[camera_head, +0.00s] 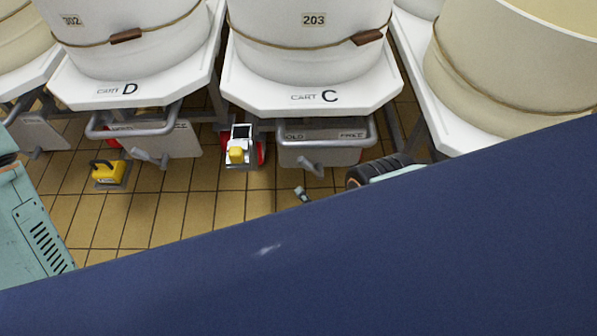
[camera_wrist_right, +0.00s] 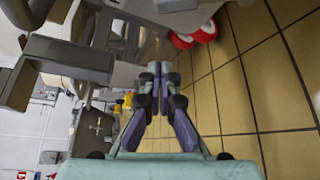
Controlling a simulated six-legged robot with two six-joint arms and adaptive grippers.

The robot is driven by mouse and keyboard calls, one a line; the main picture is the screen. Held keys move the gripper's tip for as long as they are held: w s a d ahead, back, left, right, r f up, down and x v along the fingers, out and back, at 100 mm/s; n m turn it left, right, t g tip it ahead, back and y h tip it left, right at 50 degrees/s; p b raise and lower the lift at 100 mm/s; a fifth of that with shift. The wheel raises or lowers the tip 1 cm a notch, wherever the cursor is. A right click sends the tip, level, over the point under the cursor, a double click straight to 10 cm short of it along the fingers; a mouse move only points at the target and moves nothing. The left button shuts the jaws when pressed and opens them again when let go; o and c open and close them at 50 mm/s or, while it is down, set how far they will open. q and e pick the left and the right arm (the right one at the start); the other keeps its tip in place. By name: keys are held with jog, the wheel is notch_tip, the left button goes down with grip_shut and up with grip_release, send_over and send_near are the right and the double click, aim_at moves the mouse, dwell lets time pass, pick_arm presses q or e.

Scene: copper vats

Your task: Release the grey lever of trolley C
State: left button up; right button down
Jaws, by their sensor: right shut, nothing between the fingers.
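Trolley C (camera_head: 270,97) is a white cart labelled "CART C" with white vat 203 on top. Under its front edge is a grey panel (camera_head: 322,152) marked HOLD and FREE, behind a grey bar handle. The grey lever (camera_head: 312,167) sticks out below the panel, toward its left, on the HOLD side. In the wrist view my right gripper (camera_wrist_right: 155,75) is shut and empty. I cannot clearly make out the lever there. My left gripper is not in view.
Trolley D (camera_head: 95,95) stands to the left with its own lever (camera_head: 150,157). A yellow block (camera_head: 108,174) sits on the tiled floor. A large blue surface covers the lower head view.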

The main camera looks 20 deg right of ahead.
aim_at(310, 168)
jog(key=b+x, duration=0.6)
jog(key=x, duration=0.4)
jog(key=shift+s+d+r+p, duration=0.1)
jog(key=shift+d+r+p, duration=0.25)
jog(key=shift+d, duration=0.6)
jog(key=shift+d+r+p, duration=0.15)
jog(key=shift+d+r, duration=0.3)
jog(key=shift+d, duration=0.45)
jog(key=shift+s+r, duration=0.1)
